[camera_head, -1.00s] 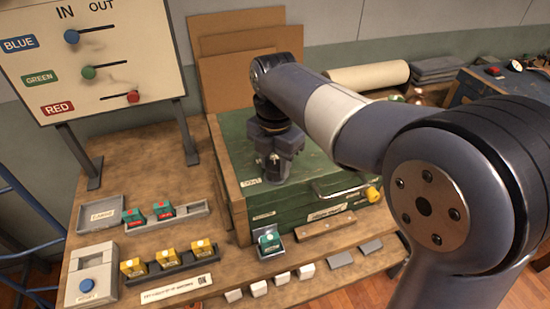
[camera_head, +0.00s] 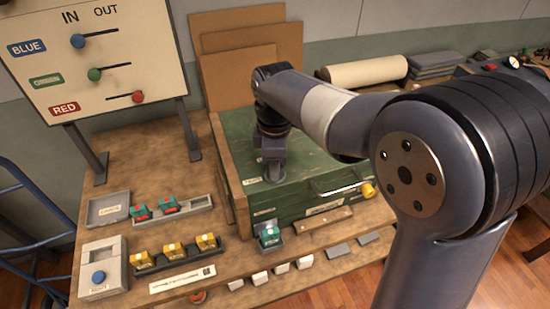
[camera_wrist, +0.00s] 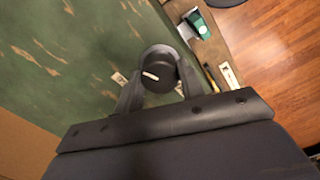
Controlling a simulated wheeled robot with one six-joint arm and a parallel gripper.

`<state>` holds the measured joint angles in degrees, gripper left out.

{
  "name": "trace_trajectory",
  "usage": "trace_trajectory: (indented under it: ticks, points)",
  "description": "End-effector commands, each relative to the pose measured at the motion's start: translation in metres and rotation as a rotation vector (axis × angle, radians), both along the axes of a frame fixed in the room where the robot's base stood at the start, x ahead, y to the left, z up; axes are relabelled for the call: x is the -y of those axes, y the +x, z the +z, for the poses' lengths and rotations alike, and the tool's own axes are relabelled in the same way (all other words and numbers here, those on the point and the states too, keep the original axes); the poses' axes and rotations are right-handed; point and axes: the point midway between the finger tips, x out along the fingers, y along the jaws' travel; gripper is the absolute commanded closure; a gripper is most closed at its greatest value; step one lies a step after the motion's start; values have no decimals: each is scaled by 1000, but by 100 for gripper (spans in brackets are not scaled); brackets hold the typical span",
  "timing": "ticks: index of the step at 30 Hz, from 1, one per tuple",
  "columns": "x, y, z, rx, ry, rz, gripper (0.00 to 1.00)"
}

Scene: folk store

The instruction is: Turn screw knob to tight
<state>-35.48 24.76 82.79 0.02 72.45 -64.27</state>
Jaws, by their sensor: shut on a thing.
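The screw knob (camera_wrist: 156,74) is a dark round knob with a pale line mark on its face, seen in the wrist view. It sits over the green top of a wooden-edged chest (camera_head: 318,158). My gripper (camera_wrist: 158,88) is shut on the knob, with a finger on each side of it. In the head view my gripper (camera_head: 273,174) points down onto the left part of the chest top. It hides the knob there. A small pale label (camera_head: 253,181) lies on the chest top just left of my gripper.
The chest front has a metal handle and a yellow knob (camera_head: 368,190). A green block (camera_head: 269,236) stands in a grey holder before it. Yellow blocks (camera_head: 173,250) and a grey box with a blue button (camera_head: 99,277) are at front left. A board with sliders (camera_head: 95,60) stands behind.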

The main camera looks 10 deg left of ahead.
Motion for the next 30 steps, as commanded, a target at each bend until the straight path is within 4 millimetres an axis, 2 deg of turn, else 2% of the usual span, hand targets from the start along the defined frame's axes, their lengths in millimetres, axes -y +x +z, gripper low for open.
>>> trace_trajectory:
  ticks: [30]
  points:
    - [0,0,1,1,0,-965,86]
